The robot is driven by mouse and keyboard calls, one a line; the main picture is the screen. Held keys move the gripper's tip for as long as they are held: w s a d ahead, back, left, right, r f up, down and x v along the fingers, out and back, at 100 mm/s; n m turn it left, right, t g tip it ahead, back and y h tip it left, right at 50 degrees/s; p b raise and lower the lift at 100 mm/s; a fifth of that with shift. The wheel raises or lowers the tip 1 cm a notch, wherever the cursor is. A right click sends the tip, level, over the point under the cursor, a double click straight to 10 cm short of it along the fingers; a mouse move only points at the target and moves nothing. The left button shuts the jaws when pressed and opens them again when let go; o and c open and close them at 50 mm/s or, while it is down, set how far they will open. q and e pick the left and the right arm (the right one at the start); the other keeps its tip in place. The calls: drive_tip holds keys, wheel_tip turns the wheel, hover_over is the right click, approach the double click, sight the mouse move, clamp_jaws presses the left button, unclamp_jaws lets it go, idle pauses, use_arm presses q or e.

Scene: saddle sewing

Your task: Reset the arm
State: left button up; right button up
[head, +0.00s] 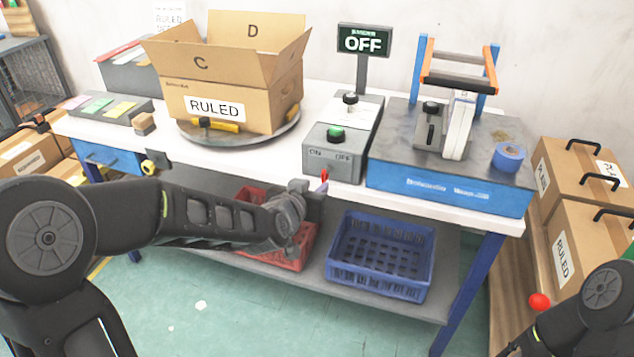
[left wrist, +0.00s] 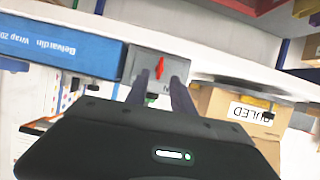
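My left arm reaches in from the left in the head view. Its gripper (head: 316,192) is in front of the table's front edge, below the grey control box (head: 335,150). In the left wrist view its two fingers (left wrist: 160,98) stand apart with nothing between them, so it is open and empty. A red switch (left wrist: 160,68) on the grey box's front shows beyond the fingertips, apart from them. Part of my right arm (head: 590,305) shows at the lower right in the head view; its gripper is out of view.
An open cardboard box (head: 230,100) stands on a round turntable (head: 285,130). A sign (head: 363,40) reads OFF. A blue-sided machine (head: 450,194) with blue tape (head: 508,157) is right. Red (head: 275,255) and blue (head: 378,275) crates sit on the lower shelf. Cartons (head: 572,240) stand right.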

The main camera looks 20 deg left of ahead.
use_arm(q)
drive_tip(key=s+d+f+g+h+p, duration=0.1)
drive_tip(key=s+d+f+g, duration=0.1)
drive_tip(key=s+f, duration=0.3)
drive_tip(key=s+d+f+n+g+p, duration=0.1)
drive_tip(key=s+d+f+g, duration=0.15)
drive_tip(key=f, duration=0.45)
drive_tip(key=s+d+f+g+h+p, duration=0.1)
drive_tip(key=s+d+f, duration=0.1)
drive_tip(key=s+f, duration=0.3)
drive_tip(key=s+d+f+g+p, duration=0.2)
drive_tip(key=s+f, duration=0.4)
drive_tip(key=s, duration=0.4)
drive_tip(key=s+d+f+n+g+h+p, duration=0.1)
drive_tip(key=s+f+g, duration=0.4)
drive_tip(key=s, duration=0.6)
drive_tip(key=shift+d+p+x, duration=0.25)
drive_tip(key=shift+p+x, duration=0.5)
drive_tip(key=shift+x, duration=0.5)
drive_tip(key=shift+s+r, duration=0.1)
drive_tip(key=shift+s, duration=0.1)
